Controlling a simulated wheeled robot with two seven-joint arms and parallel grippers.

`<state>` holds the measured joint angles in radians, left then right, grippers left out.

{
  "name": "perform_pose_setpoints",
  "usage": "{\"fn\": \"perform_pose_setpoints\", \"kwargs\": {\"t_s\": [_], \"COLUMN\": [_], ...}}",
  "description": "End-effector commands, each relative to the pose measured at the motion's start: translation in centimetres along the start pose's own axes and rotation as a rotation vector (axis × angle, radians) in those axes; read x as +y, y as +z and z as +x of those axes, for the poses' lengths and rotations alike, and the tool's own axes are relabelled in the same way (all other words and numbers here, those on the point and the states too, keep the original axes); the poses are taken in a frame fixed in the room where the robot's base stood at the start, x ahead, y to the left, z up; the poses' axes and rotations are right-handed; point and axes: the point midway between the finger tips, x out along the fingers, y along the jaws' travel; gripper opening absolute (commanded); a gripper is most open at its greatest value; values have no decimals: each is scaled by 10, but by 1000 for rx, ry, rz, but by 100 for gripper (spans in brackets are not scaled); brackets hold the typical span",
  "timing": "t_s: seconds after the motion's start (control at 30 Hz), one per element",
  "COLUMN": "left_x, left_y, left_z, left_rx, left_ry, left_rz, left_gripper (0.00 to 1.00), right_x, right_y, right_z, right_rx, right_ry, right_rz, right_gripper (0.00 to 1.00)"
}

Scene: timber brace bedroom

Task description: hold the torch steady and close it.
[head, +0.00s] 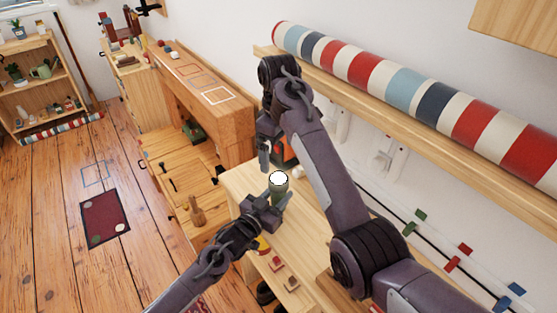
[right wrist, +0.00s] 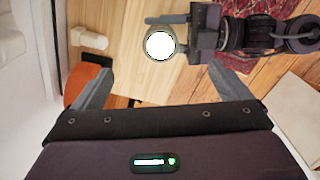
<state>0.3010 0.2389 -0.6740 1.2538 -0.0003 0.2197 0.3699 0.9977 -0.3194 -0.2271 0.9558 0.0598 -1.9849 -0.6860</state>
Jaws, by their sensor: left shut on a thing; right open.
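The torch (head: 278,186) is a small upright greenish cylinder with a bright white round top, over the light wooden table. In the right wrist view the torch (right wrist: 160,45) shows end-on as a white disc with a thin dark rim. My left gripper (head: 272,198) is shut on the torch from the side; in the right wrist view the left gripper (right wrist: 178,35) reaches it from the right. My right gripper (head: 265,157) is open and empty, apart from the torch. Its spread fingers (right wrist: 163,85) show below the disc in the right wrist view. I cannot make out a separate cap.
The table (head: 240,182) carries an orange and black object (head: 286,150) behind the torch. A wall ledge with a striped roll (head: 400,82) is at right. A wooden workbench (head: 215,100) stands behind; open floor is at left.

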Motion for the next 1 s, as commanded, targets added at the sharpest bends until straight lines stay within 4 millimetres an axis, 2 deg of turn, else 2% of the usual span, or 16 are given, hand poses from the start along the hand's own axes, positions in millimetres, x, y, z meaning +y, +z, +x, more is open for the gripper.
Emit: {"fn": "perform_pose_setpoints", "kwargs": {"t_s": [0.13, 0.43, 0.47, 0.63, 1.0], "left_x": [0, 0, 0, 0, -1], "left_y": [0, 0, 0, 0, 1], "left_z": [0, 0, 0, 0, -6], "left_rx": [0, 0, 0, 0, -1], "left_ry": [0, 0, 0, 0, -1], "left_rz": [0, 0, 0, 0, 0], "left_gripper": [0, 0, 38, 60, 62], "right_x": [0, 0, 0, 0, 0], "right_y": [-1, -1, -1, -1, -1], "right_z": [-15, -18, -18, -18, -16], "right_rx": [5, 5, 5, 5, 5], "right_ry": [6, 5, 5, 5, 5], "right_rz": [0, -1, -1, -1, 0], "right_gripper": [97, 97, 97, 97, 97]}}
